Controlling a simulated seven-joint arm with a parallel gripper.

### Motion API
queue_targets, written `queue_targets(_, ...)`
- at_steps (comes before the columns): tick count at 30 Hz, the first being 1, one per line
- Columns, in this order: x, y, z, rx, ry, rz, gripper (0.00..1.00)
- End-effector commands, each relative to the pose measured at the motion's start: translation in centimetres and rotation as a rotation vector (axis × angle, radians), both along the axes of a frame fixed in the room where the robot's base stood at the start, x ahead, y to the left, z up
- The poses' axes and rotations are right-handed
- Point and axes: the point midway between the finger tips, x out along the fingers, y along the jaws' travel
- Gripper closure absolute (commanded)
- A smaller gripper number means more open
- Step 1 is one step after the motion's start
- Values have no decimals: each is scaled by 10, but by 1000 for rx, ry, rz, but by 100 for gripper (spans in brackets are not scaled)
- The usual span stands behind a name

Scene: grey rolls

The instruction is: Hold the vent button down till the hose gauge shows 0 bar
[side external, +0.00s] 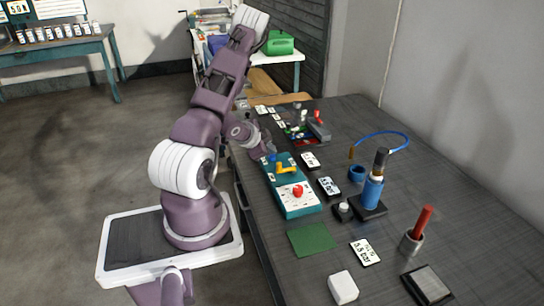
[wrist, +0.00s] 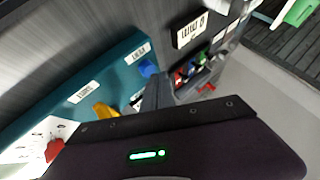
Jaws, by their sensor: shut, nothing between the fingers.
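The teal panel (side external: 283,172) lies on the table with a yellow lever (side external: 287,169) and a blue button, which shows best in the wrist view (wrist: 148,68). Small white labels sit on the panel, too small to read surely. My gripper (side external: 264,150) is shut and empty, close by the blue button; its dark fingers (wrist: 155,92) show beside the button in the wrist view. I cannot tell whether they touch it. Below the lever is a white dial face with a red knob (side external: 298,191). Display cards (side external: 329,186) and (side external: 365,252) seem to read 5.5 bar; which belongs to the hose is unclear.
A blue cylinder (side external: 372,193) on a black base, with a blue hose (side external: 385,134) behind, stands right of the panel. A red-handled tool in a cup (side external: 411,242), a white block (side external: 343,287) and a green mat (side external: 312,240) lie nearer. Small items crowd the far end.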

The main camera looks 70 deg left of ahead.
Motion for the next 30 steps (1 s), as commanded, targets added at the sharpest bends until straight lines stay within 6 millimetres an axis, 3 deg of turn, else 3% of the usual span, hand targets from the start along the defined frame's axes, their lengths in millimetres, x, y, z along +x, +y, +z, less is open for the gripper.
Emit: queue_targets(30, 0, 0, -10, 1, 0, -1, 100)
